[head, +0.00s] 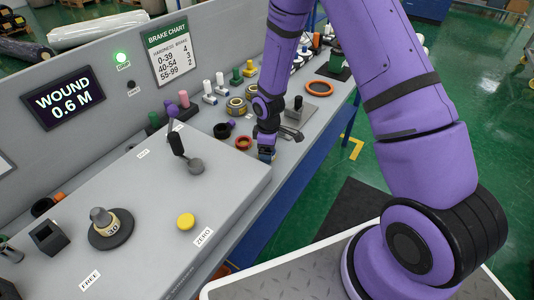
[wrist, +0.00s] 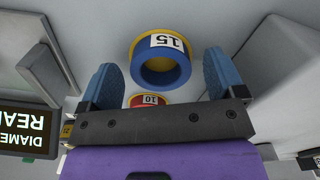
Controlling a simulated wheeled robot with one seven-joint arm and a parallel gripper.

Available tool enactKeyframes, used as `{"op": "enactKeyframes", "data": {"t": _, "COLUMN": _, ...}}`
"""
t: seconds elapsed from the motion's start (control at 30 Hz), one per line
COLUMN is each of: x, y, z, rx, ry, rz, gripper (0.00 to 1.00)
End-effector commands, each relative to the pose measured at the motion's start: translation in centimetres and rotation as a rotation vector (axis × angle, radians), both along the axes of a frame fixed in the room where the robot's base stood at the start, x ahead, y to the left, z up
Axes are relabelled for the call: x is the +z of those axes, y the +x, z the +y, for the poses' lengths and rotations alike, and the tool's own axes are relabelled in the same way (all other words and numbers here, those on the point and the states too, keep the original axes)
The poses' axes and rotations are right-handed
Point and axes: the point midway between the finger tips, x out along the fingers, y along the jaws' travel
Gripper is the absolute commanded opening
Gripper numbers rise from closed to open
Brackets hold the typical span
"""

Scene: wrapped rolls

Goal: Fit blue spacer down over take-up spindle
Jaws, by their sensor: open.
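In the wrist view, a blue ring with a yellow outer band (wrist: 137,47) and a white label reading 15 lies ahead of my gripper (wrist: 160,66). I take it for the blue spacer. The blue-padded fingers are wide apart, one on each side of the ring, with visible gaps between; nothing is held. In the head view, my gripper (head: 267,152) is low over the far bench, right of the grey console. I cannot make out the blue spacer there; the gripper may hide it. I cannot tell which post, if any, is the take-up spindle.
A red ring labelled 10 (wrist: 147,100) shows partly behind the gripper's crossbar. An orange-red ring (head: 243,143) lies just left of the gripper. A grey plate with a black knob (head: 298,108) stands close right. Several rolls and posts crowd the bench behind.

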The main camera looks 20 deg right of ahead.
Motion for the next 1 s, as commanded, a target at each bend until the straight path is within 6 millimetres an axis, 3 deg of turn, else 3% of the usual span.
{"op": "enactKeyframes", "data": {"t": 0.37, "x": -1.0, "y": 0.0, "z": 0.0, "rx": 0.000, "ry": 0.000, "rz": -0.001, "gripper": 0.89}}
{"op": "enactKeyframes", "data": {"t": 0.6, "x": -1.0, "y": 0.0, "z": 0.0, "rx": 0.000, "ry": 0.000, "rz": -0.001, "gripper": 0.36}}
{"op": "enactKeyframes", "data": {"t": 1.0, "x": 0.0, "y": 0.1, "z": 0.0, "rx": 0.000, "ry": 0.001, "rz": -0.004, "gripper": 0.36}}
